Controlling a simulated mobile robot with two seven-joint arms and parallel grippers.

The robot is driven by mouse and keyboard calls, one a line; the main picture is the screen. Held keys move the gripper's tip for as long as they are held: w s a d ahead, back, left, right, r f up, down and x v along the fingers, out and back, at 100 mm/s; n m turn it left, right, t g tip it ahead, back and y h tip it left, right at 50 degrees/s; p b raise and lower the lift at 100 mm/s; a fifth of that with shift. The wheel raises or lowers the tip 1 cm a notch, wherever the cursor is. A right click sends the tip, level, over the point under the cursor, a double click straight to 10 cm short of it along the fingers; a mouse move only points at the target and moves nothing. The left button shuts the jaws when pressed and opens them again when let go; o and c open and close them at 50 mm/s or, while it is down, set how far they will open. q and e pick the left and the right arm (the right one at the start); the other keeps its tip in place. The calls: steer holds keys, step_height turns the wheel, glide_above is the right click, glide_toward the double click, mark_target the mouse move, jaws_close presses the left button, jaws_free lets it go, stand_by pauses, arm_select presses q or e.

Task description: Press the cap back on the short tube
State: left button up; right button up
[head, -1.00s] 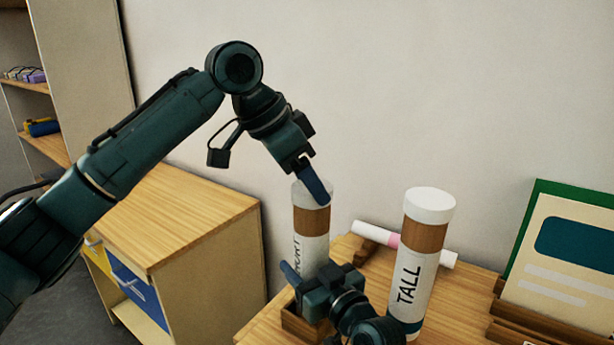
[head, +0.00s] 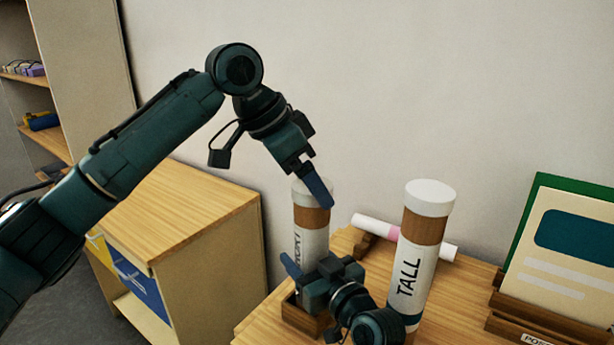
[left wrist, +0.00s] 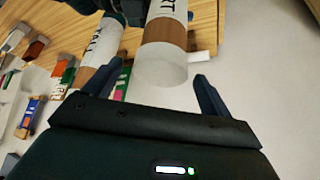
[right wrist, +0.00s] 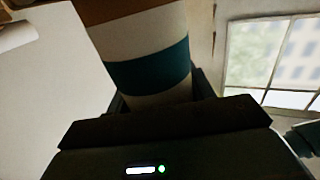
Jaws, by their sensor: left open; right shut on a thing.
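The short tube (head: 312,240) stands upright in a small wooden holder (head: 302,318), with a brown band and a white label. Its white cap (head: 299,187) is on the top end, partly hidden by my left gripper; the cap (left wrist: 160,68) shows between the open fingers in the left wrist view. I cannot tell how far the cap is pressed on. My left gripper (head: 318,188) is open at the cap. My right gripper (head: 300,280) is shut on the short tube's lower part; the tube's teal band (right wrist: 150,66) shows in the right wrist view.
A tall tube (head: 412,262) with a white cap stands close to the right of my right gripper. A white and pink roll (head: 385,231) lies behind. A framed card (head: 565,240) stands at the right. A wooden cabinet (head: 190,215) is at the left.

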arm_select(q)
steer(key=v, duration=1.2)
steer(key=shift+s, duration=0.1)
arm_select(e)
steer(key=o, duration=1.5)
steer(key=shift+c, duration=0.2)
arm_select(q)
steer(key=shift+f+b, duration=0.8)
arm_select(e)
steer(key=v, duration=1.3)
steer(key=shift+s, duration=0.1)
